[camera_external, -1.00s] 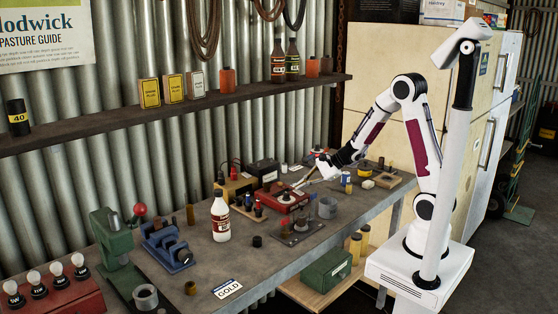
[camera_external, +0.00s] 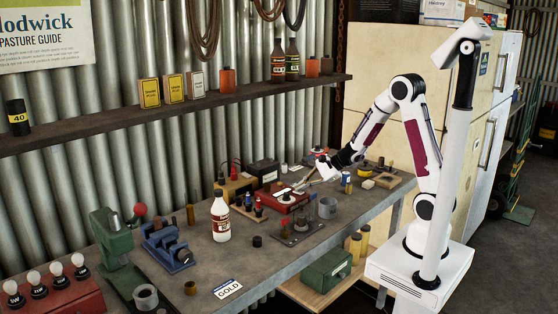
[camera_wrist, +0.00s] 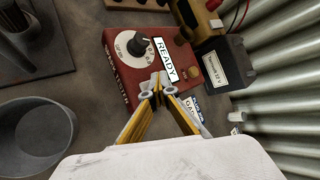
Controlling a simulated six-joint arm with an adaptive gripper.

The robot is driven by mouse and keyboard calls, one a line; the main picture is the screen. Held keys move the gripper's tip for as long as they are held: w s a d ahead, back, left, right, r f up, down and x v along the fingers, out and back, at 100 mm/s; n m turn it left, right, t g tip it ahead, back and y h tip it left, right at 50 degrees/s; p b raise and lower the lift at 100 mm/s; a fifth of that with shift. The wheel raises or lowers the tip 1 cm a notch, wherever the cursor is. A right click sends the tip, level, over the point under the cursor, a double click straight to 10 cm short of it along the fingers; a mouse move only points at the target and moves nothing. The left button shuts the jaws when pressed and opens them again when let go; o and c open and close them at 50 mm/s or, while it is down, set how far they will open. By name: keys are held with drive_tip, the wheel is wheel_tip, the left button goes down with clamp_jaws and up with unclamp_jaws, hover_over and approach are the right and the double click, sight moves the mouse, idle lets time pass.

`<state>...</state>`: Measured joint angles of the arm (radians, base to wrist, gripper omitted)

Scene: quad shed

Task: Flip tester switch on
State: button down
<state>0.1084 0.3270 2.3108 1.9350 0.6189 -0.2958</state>
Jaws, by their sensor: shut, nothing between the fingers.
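The tester is a red box (camera_external: 286,203) on the workbench; it also fills the upper middle of the wrist view (camera_wrist: 124,75). Its top has a black knob on a white dial (camera_wrist: 122,46), a white READY label (camera_wrist: 165,62) and a round brass-coloured part (camera_wrist: 181,41). My gripper (camera_wrist: 157,83) is shut and empty. Its fingertips are at the near edge of the box, just below the READY label. In the external view my gripper (camera_external: 304,185) reaches the box from the right. I cannot make out a switch lever; the fingertips cover part of the box there.
A dark labelled battery-like box (camera_wrist: 229,66) stands right of the tester in the wrist view. A grey cup (camera_wrist: 36,132) is at lower left.

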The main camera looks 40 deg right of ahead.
sight(302, 192)
idle(0.4)
drive_tip(key=shift+s+r, duration=0.15)
drive_tip(key=shift+r, duration=0.3)
drive_tip(key=shift+r, duration=0.1)
drive_tip(key=shift+s+r, duration=0.2)
drive_tip(key=shift+r, duration=1)
drive_tip(key=shift+s+r, duration=0.15)
drive_tip(key=shift+r, duration=1.05)
